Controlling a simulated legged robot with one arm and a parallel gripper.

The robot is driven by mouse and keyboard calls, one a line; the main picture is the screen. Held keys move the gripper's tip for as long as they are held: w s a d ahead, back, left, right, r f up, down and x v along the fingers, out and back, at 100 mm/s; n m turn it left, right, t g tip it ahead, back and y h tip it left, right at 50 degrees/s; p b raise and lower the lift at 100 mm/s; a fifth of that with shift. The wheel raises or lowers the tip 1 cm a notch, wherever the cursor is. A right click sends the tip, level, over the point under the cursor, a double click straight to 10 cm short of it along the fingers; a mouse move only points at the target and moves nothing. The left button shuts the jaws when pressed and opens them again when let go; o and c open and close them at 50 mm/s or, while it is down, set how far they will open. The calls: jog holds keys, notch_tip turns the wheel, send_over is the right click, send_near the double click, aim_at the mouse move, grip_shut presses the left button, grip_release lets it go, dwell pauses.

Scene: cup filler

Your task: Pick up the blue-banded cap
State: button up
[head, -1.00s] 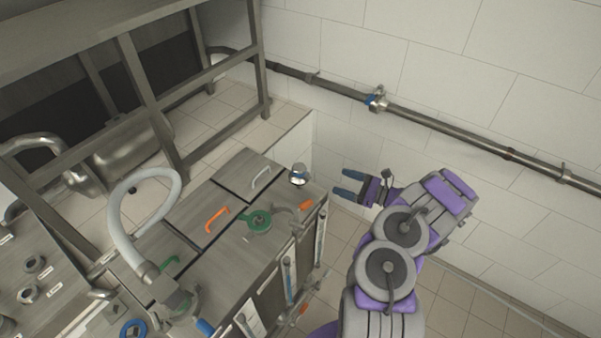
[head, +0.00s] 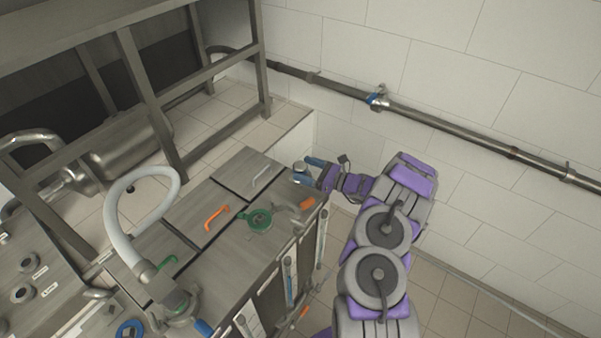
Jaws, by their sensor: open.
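The blue-banded cap (head: 299,167) is a small metal piece standing near the far right corner of the steel cabinet top. My gripper (head: 308,170) reaches in from the right, with its blue fingers at the cap. The fingers are open and appear to lie on either side of the cap. They hide part of it, including most of its band. I cannot tell whether they touch it.
The steel cabinet (head: 232,240) carries an orange handle (head: 216,217), a grey handle (head: 261,176) and a green valve fitting (head: 258,220). A white hose (head: 118,225) arches at the left. A wall pipe (head: 440,126) runs behind my arm. Floor space is free at the right.

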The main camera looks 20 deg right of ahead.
jog(key=shift+x, duration=1.4)
jog(key=shift+c, duration=0.2)
jog(key=c, duration=1.3)
jog(key=shift+o, duration=0.2)
